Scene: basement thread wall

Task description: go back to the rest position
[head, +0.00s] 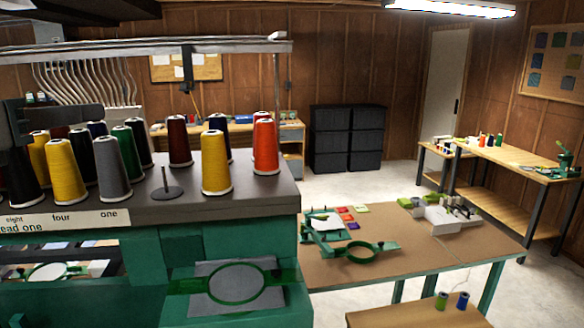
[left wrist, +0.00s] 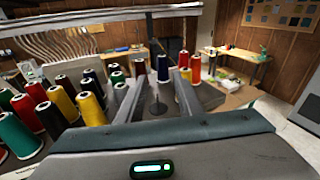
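My left gripper (head: 88,118) comes in from the left edge of the head view, above the spool rack's left part. In the left wrist view my left gripper (left wrist: 158,98) has its two fingers apart with nothing held between them. Beyond the gap stands an empty spool pin with a dark round base (left wrist: 158,112); it also shows in the head view (head: 167,190). My right gripper is in neither view.
Several thread cones, such as a yellow one (head: 215,165) and a red one (head: 265,148), stand on the machine's grey top (head: 260,190). A metal rail (head: 200,45) runs above. A work table (head: 400,270) with hoops is at right. Pale floor (head: 370,185) lies behind it.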

